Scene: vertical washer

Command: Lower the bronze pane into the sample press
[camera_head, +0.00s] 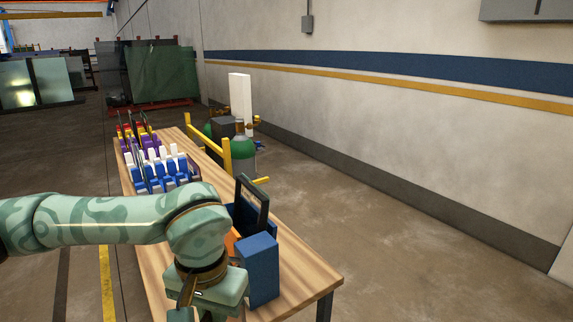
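My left arm reaches in from the left over the wooden table. Its hand (196,312) points down at the bottom edge, with the fingertips cut off, so its opening is hidden. A narrow bronze-coloured piece (187,290) shows at the hand; I cannot tell if it is the pane or part of my gripper. Right of the hand stands a blue block (258,270) with a tilted dark frame (252,202) behind it, possibly the sample press. An orange patch (231,240) shows between my arm and these parts, mostly hidden. My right gripper is out of view.
The wooden table (305,275) is bare at its front right. A blue-and-white slotted rack (165,172) holds upright panes, with coloured racks behind. A yellow post (227,158) rises at the table's right edge. Green gas cylinders (243,148) stand beyond it.

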